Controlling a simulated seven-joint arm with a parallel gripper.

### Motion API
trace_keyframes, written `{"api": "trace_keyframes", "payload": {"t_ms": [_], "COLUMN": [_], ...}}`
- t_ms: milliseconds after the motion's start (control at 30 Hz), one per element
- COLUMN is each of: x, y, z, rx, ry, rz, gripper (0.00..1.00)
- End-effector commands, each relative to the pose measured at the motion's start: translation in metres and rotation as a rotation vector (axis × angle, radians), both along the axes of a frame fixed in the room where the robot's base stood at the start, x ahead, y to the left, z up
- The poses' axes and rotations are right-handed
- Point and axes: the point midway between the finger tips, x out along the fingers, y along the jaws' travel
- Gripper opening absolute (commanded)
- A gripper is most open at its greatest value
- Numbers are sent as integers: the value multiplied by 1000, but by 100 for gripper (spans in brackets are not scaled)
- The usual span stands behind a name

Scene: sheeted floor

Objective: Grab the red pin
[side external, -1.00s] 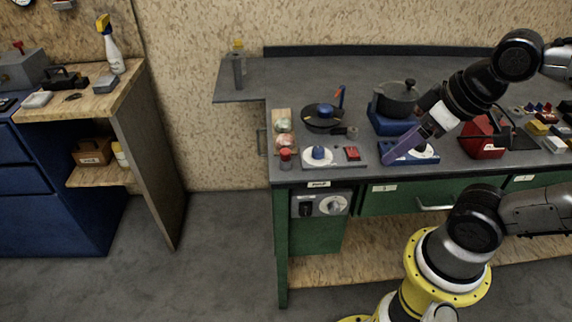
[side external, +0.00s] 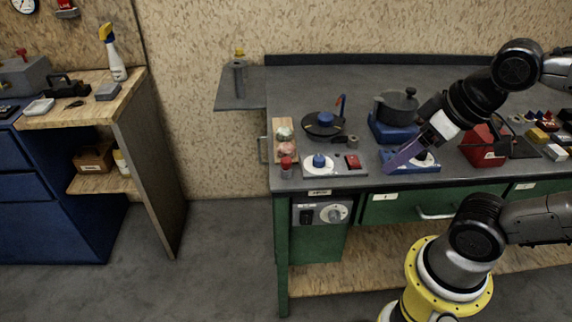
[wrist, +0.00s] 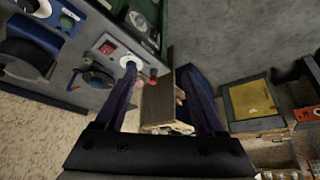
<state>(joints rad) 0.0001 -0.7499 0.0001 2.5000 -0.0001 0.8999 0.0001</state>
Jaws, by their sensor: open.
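A small red piece (side external: 287,166), which looks like the red pin, stands upright near the left front corner of the green bench, in front of a wooden board with round pieces. A small red piece (wrist: 153,76) also shows in the wrist view, between the fingertips and beyond them. My gripper (side external: 391,168) has long purple fingers and points down and left over a blue block, well to the right of the red piece. In the wrist view my gripper (wrist: 160,74) has its two fingers apart with nothing held between them.
A white panel with a blue knob (side external: 319,161) and red switch (side external: 352,161) lies between my gripper and the red piece. A round dark device (side external: 323,124) and a pot (side external: 396,106) stand behind. A red box (side external: 482,147) is at right. The bench's back is clear.

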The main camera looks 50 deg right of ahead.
Motion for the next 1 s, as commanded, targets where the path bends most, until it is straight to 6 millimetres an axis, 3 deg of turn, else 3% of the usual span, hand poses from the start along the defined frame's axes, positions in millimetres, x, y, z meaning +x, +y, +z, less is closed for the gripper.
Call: {"api": "trace_keyframes", "payload": {"t_ms": [267, 467, 600, 767, 867, 1000], "x": [-3, 26, 68, 128, 167, 220], "y": [0, 0, -1, -2, -3, -5], "z": [0, 44, 70, 82, 77, 56], "rx": [22, 86, 125, 155, 164, 164], "ry": [14, 15, 72, 160, 219, 302], "rz": [-41, -166, -260, -362, -416, -476], "gripper": [71, 71, 71, 71, 71, 71]}}
